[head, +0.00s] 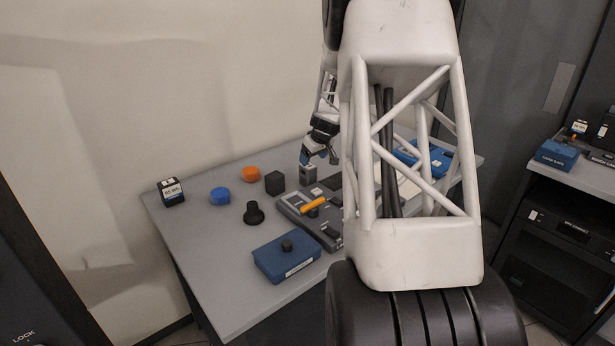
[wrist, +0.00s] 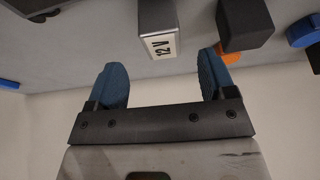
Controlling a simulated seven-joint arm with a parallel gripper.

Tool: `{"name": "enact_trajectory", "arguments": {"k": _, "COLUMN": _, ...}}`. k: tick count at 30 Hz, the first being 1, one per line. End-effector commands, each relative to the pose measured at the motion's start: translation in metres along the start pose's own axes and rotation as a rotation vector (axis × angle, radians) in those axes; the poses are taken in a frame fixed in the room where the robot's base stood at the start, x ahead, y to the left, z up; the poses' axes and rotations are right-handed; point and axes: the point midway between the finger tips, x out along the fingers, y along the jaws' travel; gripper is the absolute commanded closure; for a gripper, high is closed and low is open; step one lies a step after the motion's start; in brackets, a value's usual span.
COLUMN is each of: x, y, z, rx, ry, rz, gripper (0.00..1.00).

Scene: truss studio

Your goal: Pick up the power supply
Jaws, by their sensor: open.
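A small grey block with a white "12 V" label (wrist: 158,22), which I take to be the power supply, stands on the table. In the head view the grey block (head: 309,175) is just below my gripper (head: 319,158). In the wrist view my gripper (wrist: 161,66) has its two blue fingers wide apart with nothing between them. The block lies beyond the fingertips, roughly in line with the gap, and is not touched. My arm hides part of the table in the head view.
A black cube (head: 274,182) stands close beside the block. An orange piece (head: 251,173), a blue piece (head: 220,196), a black knob (head: 253,213), a labelled box (head: 171,192) and a blue case (head: 286,257) are around. A grey tray (head: 290,207) lies in front.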

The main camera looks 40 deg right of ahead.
Motion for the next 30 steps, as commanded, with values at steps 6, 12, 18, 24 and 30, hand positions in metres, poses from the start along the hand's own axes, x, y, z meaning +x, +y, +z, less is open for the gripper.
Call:
{"name": "enact_trajectory", "arguments": {"k": 6, "x": 0.0, "y": 0.0, "z": 0.0, "rx": 0.0, "ry": 0.0, "rz": 0.0, "gripper": 0.23}}
{"name": "enact_trajectory", "arguments": {"k": 12, "x": 0.005, "y": 0.0, "z": 0.0, "rx": 0.001, "ry": -0.001, "rz": -0.001, "gripper": 0.23}}
{"name": "enact_trajectory", "arguments": {"k": 18, "x": 0.02, "y": 0.0, "z": 0.0, "rx": 0.001, "ry": -0.001, "rz": -0.001, "gripper": 0.23}}
{"name": "enact_trajectory", "arguments": {"k": 24, "x": 0.026, "y": 0.0, "z": 0.0, "rx": 0.001, "ry": 0.0, "rz": 0.0, "gripper": 0.23}}
{"name": "enact_trajectory", "arguments": {"k": 30, "x": 0.026, "y": 0.0, "z": 0.0, "rx": 0.001, "ry": 0.0, "rz": 0.0, "gripper": 0.23}}
